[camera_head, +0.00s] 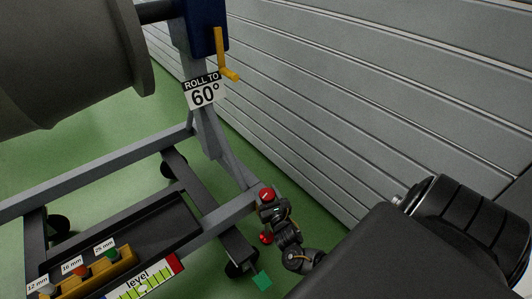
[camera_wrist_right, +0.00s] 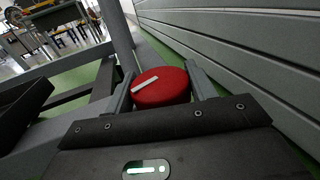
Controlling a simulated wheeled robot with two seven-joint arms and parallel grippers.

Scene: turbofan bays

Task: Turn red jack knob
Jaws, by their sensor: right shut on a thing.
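The red jack knob (camera_wrist_right: 162,88) is a round red disc with a white bar mark on its top face, which lies slanted in the right wrist view. The two grey fingers of my right gripper (camera_wrist_right: 163,90) stand on either side of it and are shut on its rim. In the head view the red knob (camera_head: 266,194) shows small at the corner end of the grey stand frame, with my dark right gripper (camera_head: 271,207) at it. The knob's lower side is hidden. My left gripper is not in view.
The grey stand frame (camera_head: 225,215) carries a large grey engine part (camera_head: 70,60). A "ROLL TO 60°" sign (camera_head: 203,92) and a yellow crank (camera_head: 219,55) are above. A yellow socket holder (camera_head: 85,275) and level gauge (camera_head: 140,285) are lower left. A ribbed wall (camera_head: 350,90) is close on the right.

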